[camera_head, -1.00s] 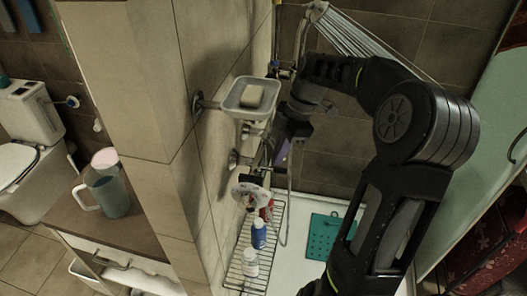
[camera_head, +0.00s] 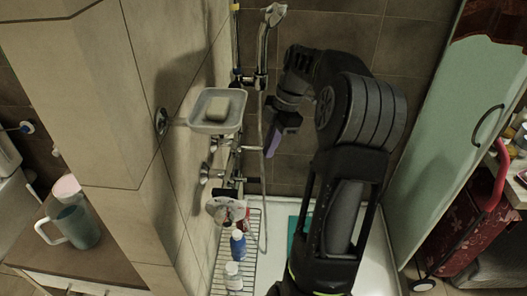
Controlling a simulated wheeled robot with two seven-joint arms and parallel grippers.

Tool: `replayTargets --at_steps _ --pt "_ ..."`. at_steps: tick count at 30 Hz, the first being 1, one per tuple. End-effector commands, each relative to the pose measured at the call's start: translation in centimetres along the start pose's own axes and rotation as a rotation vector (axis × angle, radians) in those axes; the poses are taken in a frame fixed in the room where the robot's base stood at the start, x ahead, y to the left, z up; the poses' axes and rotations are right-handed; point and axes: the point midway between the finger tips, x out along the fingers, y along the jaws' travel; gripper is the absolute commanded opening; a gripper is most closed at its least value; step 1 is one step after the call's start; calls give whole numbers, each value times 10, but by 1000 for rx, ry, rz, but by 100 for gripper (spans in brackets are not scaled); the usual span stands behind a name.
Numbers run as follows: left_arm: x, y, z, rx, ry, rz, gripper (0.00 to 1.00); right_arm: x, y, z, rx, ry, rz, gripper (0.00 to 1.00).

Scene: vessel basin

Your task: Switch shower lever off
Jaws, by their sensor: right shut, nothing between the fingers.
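The chrome shower mixer (camera_head: 225,170) with its knobs is on the tiled wall below the soap dish; I cannot clearly pick out its lever. The shower head (camera_head: 272,16) hangs at the top of its rail, and no water streams show from it. My right gripper (camera_head: 277,142), with a purple pad, points down to the right of the mixer and hose, apart from the mixer in the picture. It is shut and empty. My right arm covers part of the shower tray. My left gripper is out of view.
A soap dish (camera_head: 216,110) with soap juts from the wall above the mixer. A wire rack (camera_head: 218,273) with bottles stands below. A green door (camera_head: 432,120) is at the right, and a jug (camera_head: 75,226) sits on a cabinet at the left.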

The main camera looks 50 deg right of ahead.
Motion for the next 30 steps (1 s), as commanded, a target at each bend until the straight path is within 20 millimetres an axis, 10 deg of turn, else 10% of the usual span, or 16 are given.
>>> replayTargets --at_steps 30 --pt "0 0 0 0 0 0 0 -3 8 10 3 -5 11 0"
